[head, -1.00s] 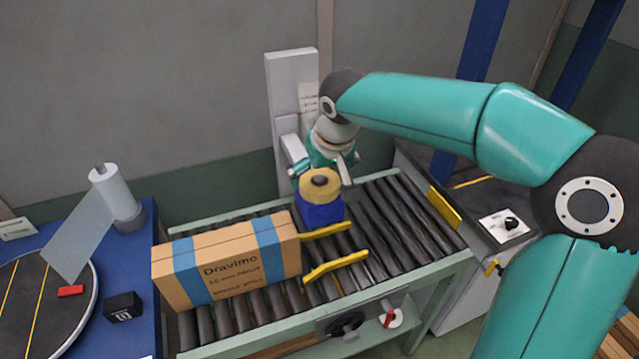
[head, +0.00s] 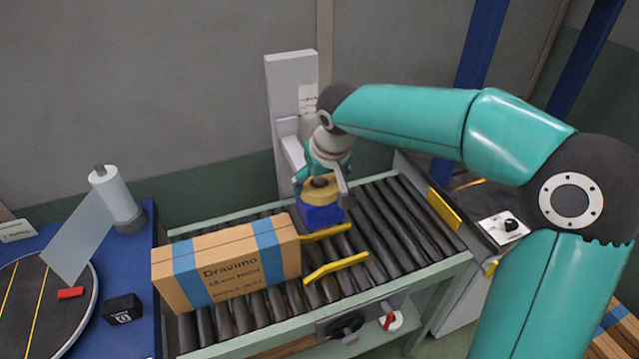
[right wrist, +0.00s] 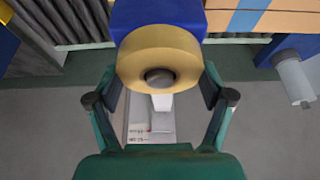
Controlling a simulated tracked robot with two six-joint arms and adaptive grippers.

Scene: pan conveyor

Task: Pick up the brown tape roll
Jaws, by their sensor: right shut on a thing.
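The brown tape roll (head: 318,194), tan with a dark core, lies flat on top of a blue block (head: 321,216) on the roller conveyor. In the right wrist view the tape roll (right wrist: 160,40) sits between the fingers of my right gripper (right wrist: 161,82), one finger against each side. My right gripper (head: 322,186) reaches down from above and behind and is shut on the roll. The roll still appears to rest on the block; I see no clear gap under it. My left gripper is not in view.
A cardboard box (head: 228,264) with blue bands stands on the rollers to the left of the block. Yellow guides (head: 336,267) lie in front. A white post (head: 282,100) rises behind. A blue table (head: 144,262) holds a film roll (head: 116,195). The rollers to the right are clear.

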